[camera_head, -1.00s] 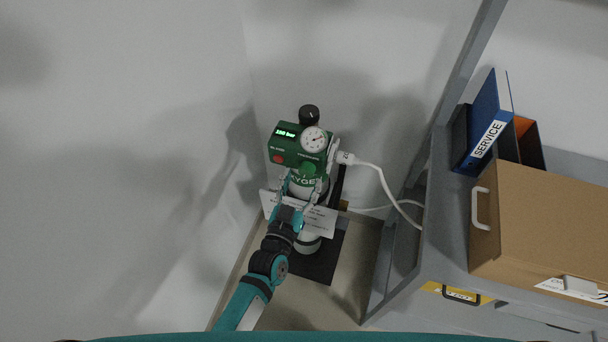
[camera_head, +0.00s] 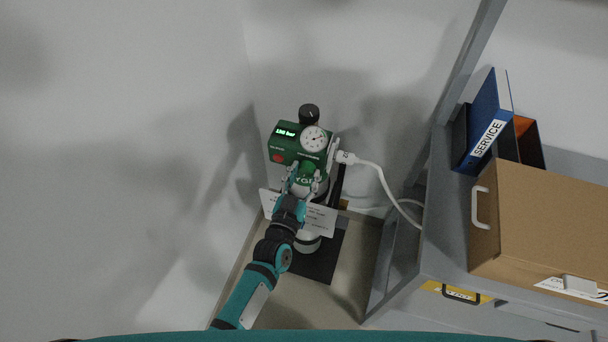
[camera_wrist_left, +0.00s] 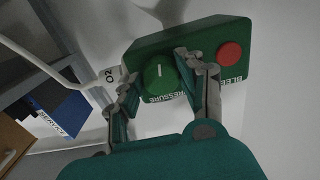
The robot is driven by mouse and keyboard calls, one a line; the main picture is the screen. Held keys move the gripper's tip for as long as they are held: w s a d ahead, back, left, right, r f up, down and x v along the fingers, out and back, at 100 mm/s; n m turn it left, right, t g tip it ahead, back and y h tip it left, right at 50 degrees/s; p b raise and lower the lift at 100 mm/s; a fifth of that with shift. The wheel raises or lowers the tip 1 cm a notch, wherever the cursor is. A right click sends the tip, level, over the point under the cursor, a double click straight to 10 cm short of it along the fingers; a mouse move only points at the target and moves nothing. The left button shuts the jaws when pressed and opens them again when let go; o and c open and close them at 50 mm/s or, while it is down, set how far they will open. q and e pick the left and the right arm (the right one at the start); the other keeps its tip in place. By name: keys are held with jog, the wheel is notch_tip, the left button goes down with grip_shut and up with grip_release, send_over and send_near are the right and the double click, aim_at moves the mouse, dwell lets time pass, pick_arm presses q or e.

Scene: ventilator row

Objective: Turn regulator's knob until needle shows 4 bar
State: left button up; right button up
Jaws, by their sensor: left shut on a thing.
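The regulator is a green box (camera_head: 285,142) on top of a bottle, with a lit display reading in bar. Its round white gauge (camera_head: 314,139) faces up; the needle points to the upper right, its value too small to read. The green knob (camera_wrist_left: 158,80) with a white line lies between the fingers of my left gripper (camera_wrist_left: 160,74), which is shut on it. My left gripper also shows in the head view (camera_head: 306,177), in front of the box. The right gripper is not in view.
A red button (camera_wrist_left: 230,53) sits beside the knob. A black knob (camera_head: 309,113) stands on top. A white hose (camera_head: 381,181) leaves the right side. A white card (camera_head: 322,220) hangs on the bottle. A shelf with a cardboard box (camera_head: 550,220) and blue binder (camera_head: 489,120) stands right.

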pick_arm(q)
jog(key=n, duration=0.3)
jog(key=shift+n, duration=0.3)
jog(key=o, duration=1.2)
jog(key=shift+c, duration=0.2)
jog(key=shift+s, duration=0.1)
jog(key=v, duration=1.2)
